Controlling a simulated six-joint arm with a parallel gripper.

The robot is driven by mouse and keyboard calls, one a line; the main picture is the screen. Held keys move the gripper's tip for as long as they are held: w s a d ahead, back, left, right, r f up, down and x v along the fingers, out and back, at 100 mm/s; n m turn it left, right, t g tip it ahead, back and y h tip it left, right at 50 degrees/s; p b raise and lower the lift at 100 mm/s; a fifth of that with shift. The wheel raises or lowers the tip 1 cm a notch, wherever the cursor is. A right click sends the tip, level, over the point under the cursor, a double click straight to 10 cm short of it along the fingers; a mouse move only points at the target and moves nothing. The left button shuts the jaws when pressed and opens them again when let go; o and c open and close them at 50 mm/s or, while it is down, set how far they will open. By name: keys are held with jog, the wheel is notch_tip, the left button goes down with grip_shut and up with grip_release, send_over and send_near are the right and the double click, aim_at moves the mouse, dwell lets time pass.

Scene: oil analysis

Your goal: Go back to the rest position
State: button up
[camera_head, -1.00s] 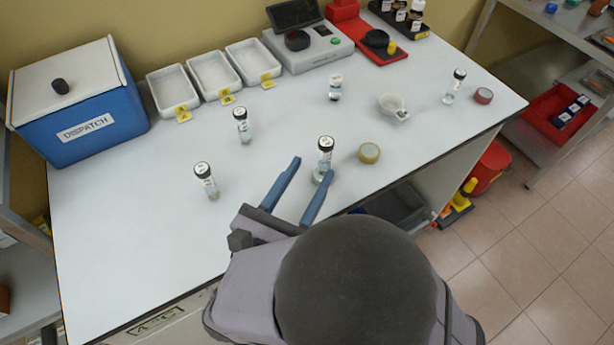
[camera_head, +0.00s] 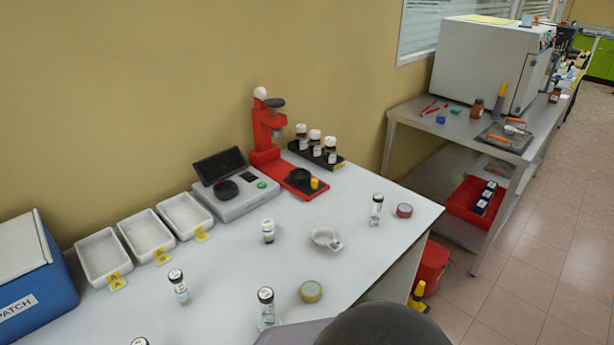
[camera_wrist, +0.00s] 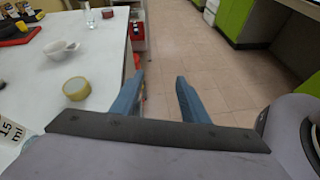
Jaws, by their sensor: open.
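My gripper (camera_wrist: 157,97) shows in the wrist view with its two blue fingers spread apart and nothing between them. It is over the tiled floor beside the right edge of the white table (camera_wrist: 105,80). In the head view only part of my arm shows at the bottom, and the fingers are out of sight. Several capped vials stand on the table, among them one at the front (camera_head: 267,305), one at the left (camera_head: 179,287) and one at the right (camera_head: 376,209).
A tape roll (camera_head: 311,291) and a white mortar (camera_head: 326,238) are on the table near its right side. White trays (camera_head: 103,257), a blue dispatch box (camera_head: 35,275), a scale (camera_head: 236,190) and a red stand (camera_head: 266,140) are further back. Open floor (camera_head: 500,290) lies to the right.

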jog(key=s+d+f+m+g+y+p, duration=0.2)
jog(key=s+d+m+g+y+p, duration=0.4)
jog(key=m+g, duration=0.65)
jog(key=m+t+y, duration=0.1)
jog(key=m, duration=0.2)
jog(key=w+r+m+t+y, duration=0.1)
jog(key=m+t+y, duration=0.1)
jog(key=m, duration=0.2)
jog(key=w+d+r+m+t+y+p, duration=0.1)
jog(key=m, duration=0.3)
jog(key=shift+w+r, duration=0.2)
jog(key=shift+r, duration=0.05)
